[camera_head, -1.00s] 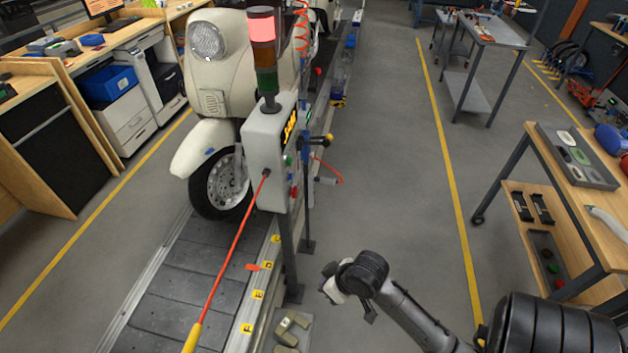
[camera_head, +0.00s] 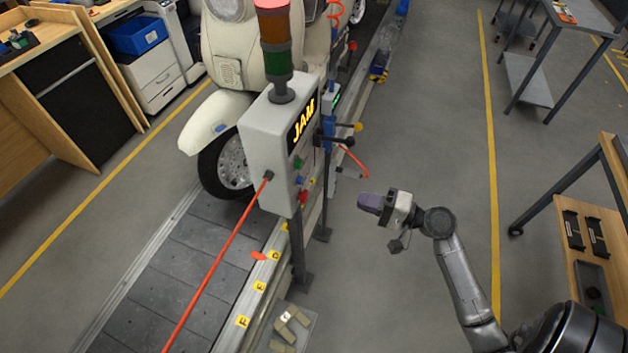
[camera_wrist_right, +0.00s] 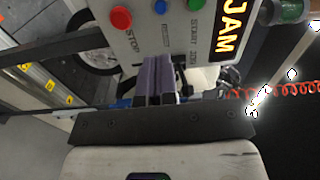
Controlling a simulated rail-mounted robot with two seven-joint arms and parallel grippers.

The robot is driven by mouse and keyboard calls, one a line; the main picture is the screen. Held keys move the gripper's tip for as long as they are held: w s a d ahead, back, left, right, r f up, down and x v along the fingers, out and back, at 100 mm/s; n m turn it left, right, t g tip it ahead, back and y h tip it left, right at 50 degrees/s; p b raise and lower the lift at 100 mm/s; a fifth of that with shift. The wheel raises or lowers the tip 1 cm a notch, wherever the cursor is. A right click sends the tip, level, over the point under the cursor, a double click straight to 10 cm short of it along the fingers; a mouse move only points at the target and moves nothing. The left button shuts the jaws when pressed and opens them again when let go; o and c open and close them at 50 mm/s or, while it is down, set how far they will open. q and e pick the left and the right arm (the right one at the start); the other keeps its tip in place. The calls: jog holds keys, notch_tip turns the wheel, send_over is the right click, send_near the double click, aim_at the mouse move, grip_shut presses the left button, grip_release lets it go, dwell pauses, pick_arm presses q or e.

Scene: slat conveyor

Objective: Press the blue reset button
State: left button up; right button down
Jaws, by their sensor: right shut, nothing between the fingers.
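The blue reset button (camera_head: 299,180) sits on the side face of the grey control box (camera_head: 259,150), between a green button (camera_head: 298,163) above and a red button (camera_head: 303,197) below. In the right wrist view the blue button (camera_wrist_right: 163,6) lies at the top edge, just beyond the fingers, with the red button (camera_wrist_right: 121,17) to its left. My right gripper (camera_head: 369,203) is shut and empty. It points left at the panel from the right, apart from it. Its closed fingers (camera_wrist_right: 155,72) show in the wrist view. My left gripper is not in view.
The box displays JAM, and a stack light (camera_head: 274,45) stands on it. A black lever (camera_head: 335,141) and a red hose (camera_head: 352,160) stick out at its right. A cream scooter (camera_head: 235,65) stands behind on the slat conveyor (camera_head: 180,270).

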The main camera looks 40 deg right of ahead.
jog(key=shift+d+r, duration=0.1)
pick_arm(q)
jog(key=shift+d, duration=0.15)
pick_arm(e)
jog(key=shift+w, duration=0.1)
jog(key=p, duration=0.2)
send_near(302, 181)
jog(key=x, duration=0.7)
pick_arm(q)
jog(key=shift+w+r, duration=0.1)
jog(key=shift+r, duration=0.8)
pick_arm(e)
jog(key=shift+w, duration=0.25)
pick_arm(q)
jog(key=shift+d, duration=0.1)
